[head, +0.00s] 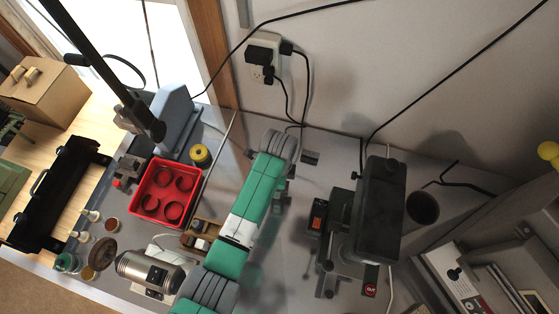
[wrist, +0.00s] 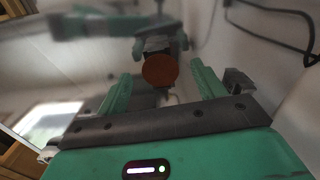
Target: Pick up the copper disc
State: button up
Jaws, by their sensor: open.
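The copper disc (wrist: 160,70) shows in the wrist view as a round, flat, reddish-brown face. It lies beyond my gripper (wrist: 163,76), in line with the gap between its two green fingers. The fingers stand wide apart, one on each side of the disc in the picture, and nothing is held. I cannot tell how far the disc is from the fingertips. A dark, blurred shape shows just behind the disc. In the head view my green and white arm reaches over the metal bench; I cannot make out the disc or the fingers there.
A red tray (head: 151,217) with several dark rings stands left of my arm, near a yellow spool (head: 200,155) and a metal motor (head: 150,272). A dark machine (head: 375,220) stands to the right. The wall with a power outlet (head: 264,62) lies behind.

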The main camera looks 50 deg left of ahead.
jog(key=shift+f, duration=0.25)
dwell(0.3)
jog(key=c, duration=1.1)
